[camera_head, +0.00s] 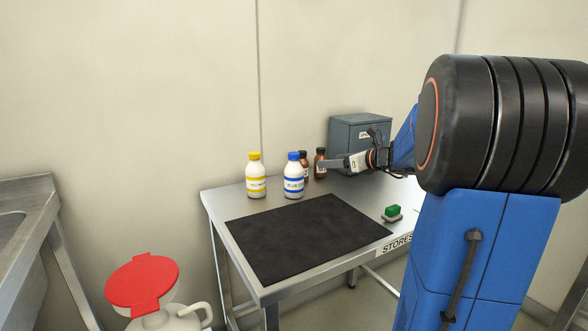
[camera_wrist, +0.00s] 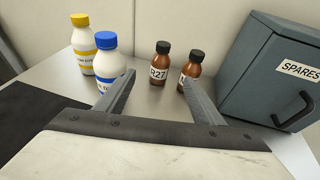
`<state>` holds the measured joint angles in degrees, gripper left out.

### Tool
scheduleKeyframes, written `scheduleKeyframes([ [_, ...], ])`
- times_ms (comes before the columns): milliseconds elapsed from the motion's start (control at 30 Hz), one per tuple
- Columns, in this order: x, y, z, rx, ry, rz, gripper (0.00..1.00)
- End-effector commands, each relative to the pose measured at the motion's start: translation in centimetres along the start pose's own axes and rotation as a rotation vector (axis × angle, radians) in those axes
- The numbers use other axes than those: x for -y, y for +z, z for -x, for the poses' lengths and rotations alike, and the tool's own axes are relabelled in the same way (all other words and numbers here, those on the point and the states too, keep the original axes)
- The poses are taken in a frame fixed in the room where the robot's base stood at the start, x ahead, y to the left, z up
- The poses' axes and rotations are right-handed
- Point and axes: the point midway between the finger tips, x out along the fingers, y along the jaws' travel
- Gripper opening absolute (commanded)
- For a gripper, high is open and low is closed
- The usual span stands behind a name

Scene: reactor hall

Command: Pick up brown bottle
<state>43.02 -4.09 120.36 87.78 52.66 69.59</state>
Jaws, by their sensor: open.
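Two brown bottles with dark caps stand upright side by side at the back of the metal table. In the wrist view the left brown bottle (camera_wrist: 160,66) carries a label reading R27. The right brown bottle (camera_wrist: 191,68) has its label mostly hidden behind my right finger. In the head view one brown bottle (camera_head: 305,161) is partly behind the blue-capped bottle, and the other (camera_head: 320,160) stands to its right. My gripper (camera_wrist: 160,78) is open and empty. Its fingers point toward the brown bottles, with R27 showing between them. It also shows in the head view (camera_head: 328,164).
A blue-capped white bottle (camera_head: 293,178) stands close to the left finger, and a yellow-capped one (camera_head: 255,178) left of it. A grey SPARES box (camera_wrist: 270,68) is at right. A black mat (camera_head: 305,235) and a green-topped object (camera_head: 392,213) lie in front.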

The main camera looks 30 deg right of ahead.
Motion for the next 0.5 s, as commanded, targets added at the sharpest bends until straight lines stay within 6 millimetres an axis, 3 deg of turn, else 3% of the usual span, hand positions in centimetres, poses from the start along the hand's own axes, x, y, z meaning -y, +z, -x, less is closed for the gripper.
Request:
scheduleKeyframes([
  [500, 0.1, -0.1, -8.5, 0.0, 0.001, -0.004, 0.62],
])
